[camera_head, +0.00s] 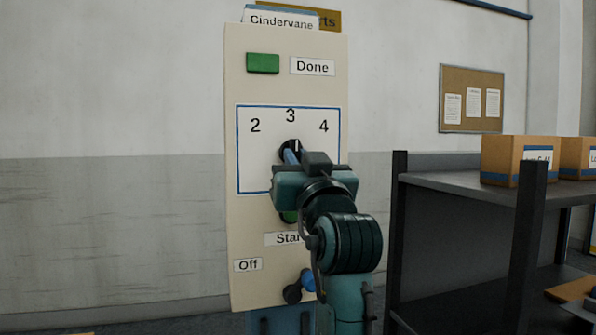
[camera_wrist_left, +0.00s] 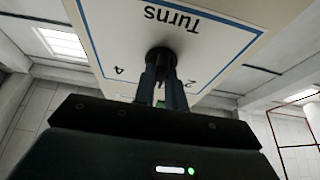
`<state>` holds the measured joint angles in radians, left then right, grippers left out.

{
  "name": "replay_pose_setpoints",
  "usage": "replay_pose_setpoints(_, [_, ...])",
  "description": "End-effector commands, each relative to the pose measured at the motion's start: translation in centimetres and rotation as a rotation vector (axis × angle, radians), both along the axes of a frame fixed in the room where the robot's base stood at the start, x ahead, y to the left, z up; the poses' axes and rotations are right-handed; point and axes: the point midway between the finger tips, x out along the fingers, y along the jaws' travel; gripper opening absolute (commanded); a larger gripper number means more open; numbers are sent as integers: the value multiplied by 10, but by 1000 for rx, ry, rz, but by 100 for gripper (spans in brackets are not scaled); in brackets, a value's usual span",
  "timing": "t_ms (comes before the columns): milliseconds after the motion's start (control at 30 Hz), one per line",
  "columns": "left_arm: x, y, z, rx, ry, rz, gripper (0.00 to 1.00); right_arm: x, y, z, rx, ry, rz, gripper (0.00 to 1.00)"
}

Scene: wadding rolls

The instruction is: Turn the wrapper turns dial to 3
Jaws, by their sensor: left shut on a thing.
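The wrapper turns dial (camera_head: 284,148) is a round black knob inside a blue-framed area of a cream panel, with the numbers 2, 3 and 4 around its top. A small white mark shows on the dial's upper part, pointing up roughly toward the 3. My left gripper (camera_head: 291,156) is shut on the dial, and its body hides the dial's lower part. In the left wrist view the black dial (camera_wrist_left: 161,53) sits between the tips of my left gripper (camera_wrist_left: 162,72), below the upside-down word "Turns". My right gripper is out of view.
The panel (camera_head: 240,80) also has a green button (camera_head: 263,63) by "Done", a partly hidden green one by "Start", and a dark knob (camera_head: 292,293) with a blue part near "Off". A dark shelf (camera_head: 450,185) with boxes (camera_head: 505,160) stands at right. The left side is clear.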

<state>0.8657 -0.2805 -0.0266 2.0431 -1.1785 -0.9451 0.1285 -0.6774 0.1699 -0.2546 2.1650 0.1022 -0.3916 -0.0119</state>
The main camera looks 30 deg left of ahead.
Motion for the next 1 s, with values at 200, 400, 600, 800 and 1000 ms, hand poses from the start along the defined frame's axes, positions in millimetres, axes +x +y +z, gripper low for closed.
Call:
replay_pose_setpoints(200, [0,0,1,-7,-11,0,0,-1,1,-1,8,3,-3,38])
replay_pose_setpoints(400, [0,0,1,-7,-11,0,0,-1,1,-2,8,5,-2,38])
replay_pose_setpoints(600, [0,0,1,-6,-10,-1,25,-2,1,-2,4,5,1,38])
replay_pose_setpoints(800, [0,0,1,-7,-10,-1,35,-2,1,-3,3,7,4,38])
replay_pose_setpoints(1000, [0,0,0,-7,-8,0,35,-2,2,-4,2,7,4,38])
